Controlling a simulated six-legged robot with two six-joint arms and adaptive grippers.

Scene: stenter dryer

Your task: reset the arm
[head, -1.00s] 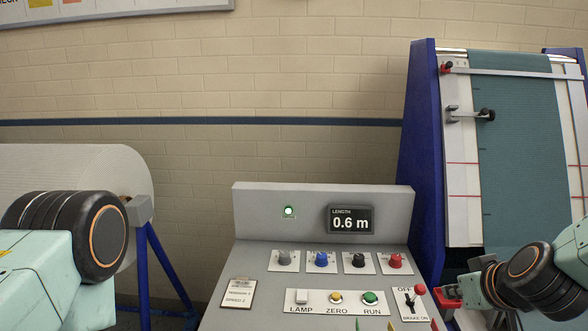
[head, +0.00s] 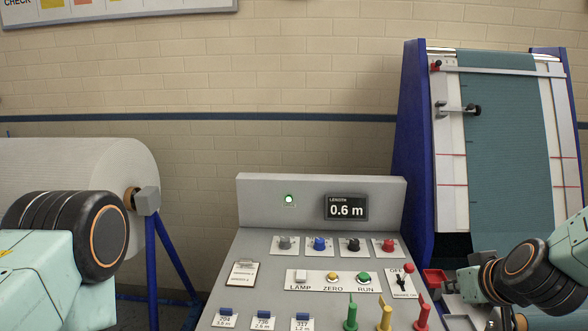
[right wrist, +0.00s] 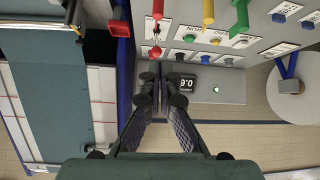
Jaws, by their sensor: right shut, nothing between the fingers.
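My right arm comes in from the right in the head view, with the right gripper (head: 478,312) low at the picture's edge, partly cut off, beside the right end of the grey control console (head: 222,290). In the right wrist view the right gripper (right wrist: 160,88) has its dark fingers together with nothing between them, pointing at the console, which appears upside down there. My left arm shows only as a link at the lower left of the head view; its gripper is out of the picture.
The console has a length display (head: 346,208) reading 0.6 m, knobs, buttons, a brake switch (head: 405,283) and coloured levers (head: 384,318). A white fabric roll (head: 80,165) stands left. A blue-sided frame with teal cloth (head: 500,150) stands right.

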